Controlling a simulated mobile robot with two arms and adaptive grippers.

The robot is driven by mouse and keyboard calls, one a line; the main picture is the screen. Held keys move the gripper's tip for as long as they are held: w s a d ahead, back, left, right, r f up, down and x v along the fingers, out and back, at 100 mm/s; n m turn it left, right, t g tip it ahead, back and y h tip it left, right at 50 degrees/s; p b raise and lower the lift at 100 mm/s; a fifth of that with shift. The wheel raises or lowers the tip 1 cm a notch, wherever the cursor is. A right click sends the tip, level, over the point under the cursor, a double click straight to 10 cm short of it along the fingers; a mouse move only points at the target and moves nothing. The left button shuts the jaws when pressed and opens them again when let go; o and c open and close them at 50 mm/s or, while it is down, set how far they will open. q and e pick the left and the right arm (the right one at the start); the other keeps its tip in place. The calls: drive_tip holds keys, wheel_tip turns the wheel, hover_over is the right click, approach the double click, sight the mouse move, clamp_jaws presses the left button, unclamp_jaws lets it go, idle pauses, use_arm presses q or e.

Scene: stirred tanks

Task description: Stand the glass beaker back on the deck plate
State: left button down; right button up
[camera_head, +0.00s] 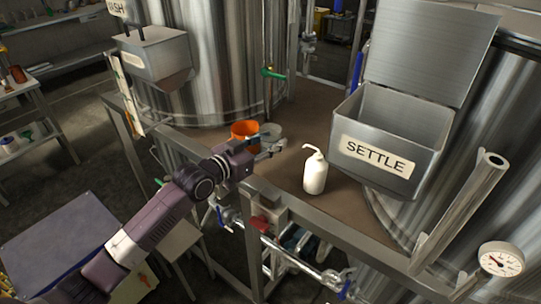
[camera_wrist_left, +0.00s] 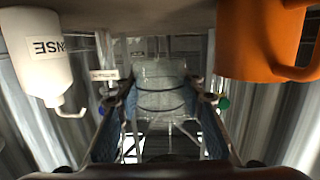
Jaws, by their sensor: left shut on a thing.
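The clear glass beaker (camera_head: 271,131) is over the brown deck plate (camera_head: 290,110), just beyond my left gripper (camera_head: 266,145). In the left wrist view, which looks upside down, the beaker (camera_wrist_left: 160,88) stands between the two fingers of my left gripper (camera_wrist_left: 164,102), which is shut on it. The beaker looks roughly upright, with its base close to the plate (camera_wrist_left: 150,15); I cannot tell if it touches. My right gripper is not in view.
An orange jug (camera_head: 243,130) stands close beside the beaker on the left. A white rinse bottle (camera_head: 315,172) stands to the right. The open SETTLE box (camera_head: 388,142) is farther right. A metal rail (camera_head: 320,222) edges the plate's front. Steel tanks (camera_head: 225,60) stand around.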

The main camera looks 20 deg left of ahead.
sight(270, 167)
use_arm(q)
drive_tip(key=shift+f, duration=0.9)
wheel_tip(270, 167, down, 4)
drive_tip(key=shift+f, duration=0.25)
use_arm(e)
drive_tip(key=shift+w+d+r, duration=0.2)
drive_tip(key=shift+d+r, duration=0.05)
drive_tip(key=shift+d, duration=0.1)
use_arm(q)
drive_tip(key=c, duration=1.7)
unclamp_jaws()
drive_tip(key=o, duration=0.4)
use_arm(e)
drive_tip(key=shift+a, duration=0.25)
use_arm(q)
drive_tip(key=shift+s, duration=0.15)
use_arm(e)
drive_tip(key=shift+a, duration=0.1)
